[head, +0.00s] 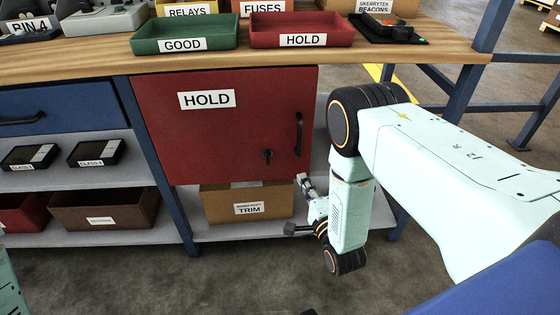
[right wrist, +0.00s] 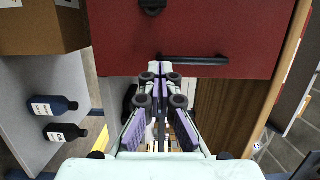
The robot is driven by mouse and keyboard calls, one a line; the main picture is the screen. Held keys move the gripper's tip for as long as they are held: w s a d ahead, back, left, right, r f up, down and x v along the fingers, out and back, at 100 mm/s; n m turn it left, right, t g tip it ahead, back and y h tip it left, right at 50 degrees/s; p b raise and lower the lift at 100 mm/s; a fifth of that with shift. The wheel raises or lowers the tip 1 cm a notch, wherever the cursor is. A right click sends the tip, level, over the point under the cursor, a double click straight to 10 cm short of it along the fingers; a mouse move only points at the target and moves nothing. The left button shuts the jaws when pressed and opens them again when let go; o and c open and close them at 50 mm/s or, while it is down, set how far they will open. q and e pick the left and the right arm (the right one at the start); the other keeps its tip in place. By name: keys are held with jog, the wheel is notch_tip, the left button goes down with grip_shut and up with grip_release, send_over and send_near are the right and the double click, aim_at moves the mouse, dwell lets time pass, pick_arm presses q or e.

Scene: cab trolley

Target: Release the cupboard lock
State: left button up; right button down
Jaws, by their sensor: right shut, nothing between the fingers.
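The cupboard has a red door (head: 220,118) labelled HOLD, and it looks closed. A black lock with a small key or knob (head: 267,156) sits low on the door, left of the black upright handle (head: 298,134). My right gripper (head: 302,179) is shut and empty, near the door's lower right corner, below the handle and to the lower right of the lock. In the right wrist view its fingertips (right wrist: 161,66) lie by one end of the handle (right wrist: 195,60), and the lock (right wrist: 152,7) is at the top edge. Contact cannot be told. My left gripper is out of view.
A wooden worktop (head: 110,66) above holds a green GOOD tray (head: 185,34) and a red HOLD tray (head: 302,28). A cardboard TRIM box (head: 225,208) stands below the door. Blue frame posts flank the cupboard. Dark bottles (right wrist: 52,105) show in the right wrist view.

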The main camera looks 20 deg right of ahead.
aim_at(267, 157)
jog(key=w+b, duration=0.1)
jog(key=w, duration=0.3)
jog(key=w+b, duration=0.2)
jog(key=w, duration=0.3)
jog(key=shift+w+d+f, duration=0.1)
jog(key=shift+w+d, duration=0.1)
jog(key=shift+w, duration=0.1)
jog(key=a, duration=0.1)
jog(key=w+a+b, duration=0.1)
jog(key=a, duration=0.1)
jog(key=shift+w, duration=0.2)
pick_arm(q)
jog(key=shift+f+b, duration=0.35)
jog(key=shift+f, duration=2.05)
pick_arm(e)
jog(key=shift+w+a, duration=0.1)
jog(key=shift+a, duration=0.3)
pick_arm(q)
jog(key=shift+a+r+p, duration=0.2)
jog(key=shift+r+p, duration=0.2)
pick_arm(e)
jog(key=shift+r+n, duration=0.25)
jog(key=shift+n, duration=0.35)
